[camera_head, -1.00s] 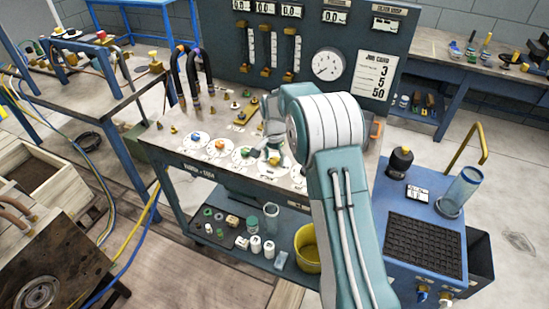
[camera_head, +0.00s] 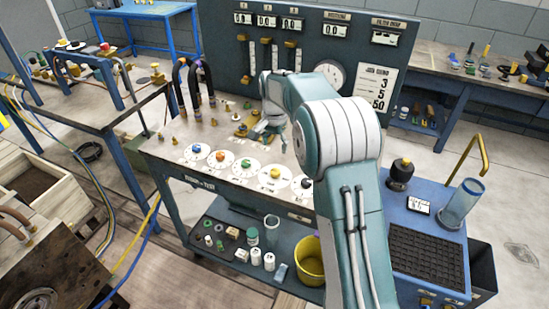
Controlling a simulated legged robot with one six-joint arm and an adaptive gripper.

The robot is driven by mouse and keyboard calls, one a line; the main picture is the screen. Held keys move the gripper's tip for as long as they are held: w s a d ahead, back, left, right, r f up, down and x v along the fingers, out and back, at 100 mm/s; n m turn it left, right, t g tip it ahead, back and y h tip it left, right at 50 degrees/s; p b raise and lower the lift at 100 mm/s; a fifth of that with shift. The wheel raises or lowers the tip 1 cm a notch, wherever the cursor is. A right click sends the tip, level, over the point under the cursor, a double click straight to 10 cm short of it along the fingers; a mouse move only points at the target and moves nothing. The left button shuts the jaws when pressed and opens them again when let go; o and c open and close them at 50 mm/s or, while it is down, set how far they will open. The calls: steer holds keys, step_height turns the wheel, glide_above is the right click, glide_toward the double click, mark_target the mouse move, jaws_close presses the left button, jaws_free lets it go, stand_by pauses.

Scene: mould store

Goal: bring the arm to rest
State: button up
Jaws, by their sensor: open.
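My arm (camera_head: 335,135) reaches up from the bottom of the view and bends left over the test bench. My gripper (camera_head: 266,133) is small in the picture, hangs over the rear middle of the bench top and is open. I see nothing between its fingers. It is just right of a brass fixture (camera_head: 243,130); whether they touch I cannot tell. The arm hides part of the panel's gauge and the right part of the bench.
The bench top (camera_head: 170,150) carries a row of dials with coloured knobs (camera_head: 221,156). The instrument panel (camera_head: 225,45) stands behind. A lower shelf holds white jars (camera_head: 256,257) and a yellow bucket (camera_head: 308,262). A blue cart (camera_head: 398,215) with a clear cylinder (camera_head: 461,203) is at right.

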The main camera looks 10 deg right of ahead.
steer(key=shift+r, duration=0.85)
steer(key=s+r+n+t, duration=0.3)
steer(key=s+r+n, duration=0.1)
steer(key=s+r, duration=1.05)
steer(key=s+f+n+t, duration=0.1)
steer(key=s+f+n, duration=0.1)
steer(key=s, duration=0.9)
steer(key=s+f+n+t, duration=0.1)
steer(key=s+f+n, duration=0.1)
steer(key=s, duration=0.9)
steer(key=shift+s+n+t, duration=0.15)
steer(key=shift+n+t, duration=0.15)
steer(key=shift+n, duration=0.3)
steer(key=shift+r, duration=0.15)
